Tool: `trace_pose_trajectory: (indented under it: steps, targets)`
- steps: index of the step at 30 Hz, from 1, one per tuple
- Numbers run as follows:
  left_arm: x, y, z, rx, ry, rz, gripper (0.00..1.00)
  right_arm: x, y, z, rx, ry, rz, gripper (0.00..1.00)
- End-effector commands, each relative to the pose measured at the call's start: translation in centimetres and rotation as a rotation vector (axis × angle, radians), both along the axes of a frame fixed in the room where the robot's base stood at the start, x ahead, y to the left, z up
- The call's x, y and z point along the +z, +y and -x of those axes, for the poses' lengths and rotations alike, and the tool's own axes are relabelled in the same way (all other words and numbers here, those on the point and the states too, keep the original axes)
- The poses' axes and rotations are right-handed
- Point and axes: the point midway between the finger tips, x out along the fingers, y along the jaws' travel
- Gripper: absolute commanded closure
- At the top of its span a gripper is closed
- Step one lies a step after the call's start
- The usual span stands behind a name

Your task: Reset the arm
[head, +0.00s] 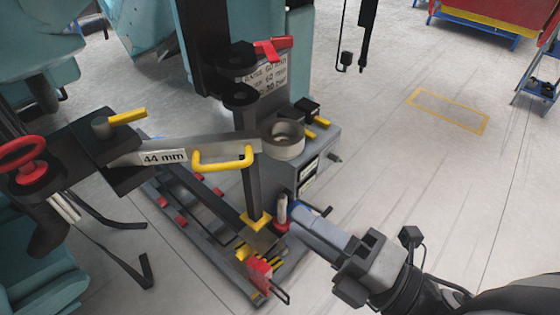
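My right gripper (350,262) comes in from the lower right, its grey and black body beside the front of the grey machine. A grey-blue cylindrical part (318,232) lies directly in front of it. I cannot tell whether the fingers touch or grip this part. A flat grey bar (205,147) labelled "44 mm" runs across the machine and has a yellow handle (222,162). My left gripper is not in view.
The machine base (190,235) has red and yellow parts. A red handwheel (22,158) stands at left, near teal structures (45,280). A red lever (272,48) is above. Open floor (430,180) with a yellow rectangle (447,91) lies to the right.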

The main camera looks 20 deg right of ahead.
Motion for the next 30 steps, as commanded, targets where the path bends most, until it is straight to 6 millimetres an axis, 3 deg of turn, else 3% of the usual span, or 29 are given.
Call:
trace_pose_trajectory:
  steps: [5,8,14,18,21,24,30]
  targets:
    - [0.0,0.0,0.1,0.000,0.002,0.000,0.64,-0.4,-0.2,-0.3,-0.014,0.026,-0.025,0.67]
    - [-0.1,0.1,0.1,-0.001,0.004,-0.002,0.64,-2.9,-1.4,-1.7,-0.087,0.163,-0.170,0.67]
    - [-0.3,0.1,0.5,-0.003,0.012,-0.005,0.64,-14.0,-3.8,-4.6,-0.362,0.694,-0.772,0.67]
    - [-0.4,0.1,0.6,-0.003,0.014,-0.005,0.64,-20.9,-2.8,-4.4,-0.532,1.015,-1.144,0.67]
    - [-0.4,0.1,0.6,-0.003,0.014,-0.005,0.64,-23.7,-1.8,-3.8,-0.610,1.157,-1.301,0.67]
    - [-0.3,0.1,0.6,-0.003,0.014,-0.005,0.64,-24.8,-1.2,-3.5,-0.645,1.218,-1.368,0.67]
    - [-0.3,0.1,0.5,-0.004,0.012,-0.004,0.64,-24.9,-1.2,-3.4,-0.648,1.224,-1.375,0.67]
